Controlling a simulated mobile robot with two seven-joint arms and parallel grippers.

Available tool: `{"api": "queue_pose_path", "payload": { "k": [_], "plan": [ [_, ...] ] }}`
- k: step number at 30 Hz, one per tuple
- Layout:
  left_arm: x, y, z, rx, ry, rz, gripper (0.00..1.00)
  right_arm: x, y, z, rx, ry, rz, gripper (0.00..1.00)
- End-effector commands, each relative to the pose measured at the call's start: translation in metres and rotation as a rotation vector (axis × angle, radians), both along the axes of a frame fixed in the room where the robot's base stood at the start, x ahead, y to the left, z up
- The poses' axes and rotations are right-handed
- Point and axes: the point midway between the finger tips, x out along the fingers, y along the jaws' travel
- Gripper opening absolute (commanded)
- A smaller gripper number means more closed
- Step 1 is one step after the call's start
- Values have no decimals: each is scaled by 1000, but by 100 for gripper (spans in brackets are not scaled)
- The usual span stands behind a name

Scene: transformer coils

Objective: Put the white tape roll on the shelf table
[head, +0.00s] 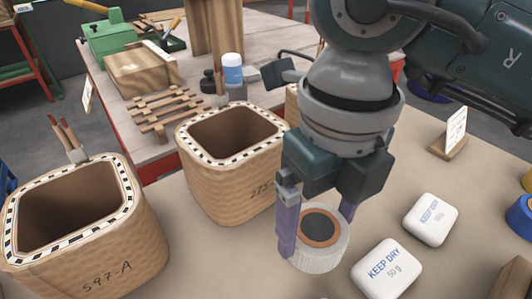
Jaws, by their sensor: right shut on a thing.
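The white tape roll (320,262) is a pale ring with a brown core. It is in the lower middle of the head view, low over or on the near tan table (215,262); I cannot tell whether it touches the surface. My right gripper (318,225) points down with its purple fingers on both sides of the roll, shut on it. The far finger is partly hidden behind the roll. My left gripper is not in view. Which surface is the shelf table cannot be told for sure.
Two coils, marked 597-A (110,265) and partly hidden (225,185), stand left of the gripper. Two white KEEP DRY packs (386,268) (430,219) lie right of it. A card stand (450,140) is behind them. A workbench with a pallet (165,112) and a green vise (108,38) stands beyond.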

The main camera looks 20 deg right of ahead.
Motion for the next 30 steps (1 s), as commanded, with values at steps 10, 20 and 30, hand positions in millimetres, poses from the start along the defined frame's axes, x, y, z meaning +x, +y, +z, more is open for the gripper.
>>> {"api": "queue_pose_path", "payload": {
  "k": [10,20,30],
  "plan": [
    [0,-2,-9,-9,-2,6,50,-1,0,-45,0,2,1,26],
    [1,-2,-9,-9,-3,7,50,0,0,-48,-1,-1,1,26],
    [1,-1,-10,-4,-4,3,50,0,0,-50,-1,-1,0,100]
  ]
}}
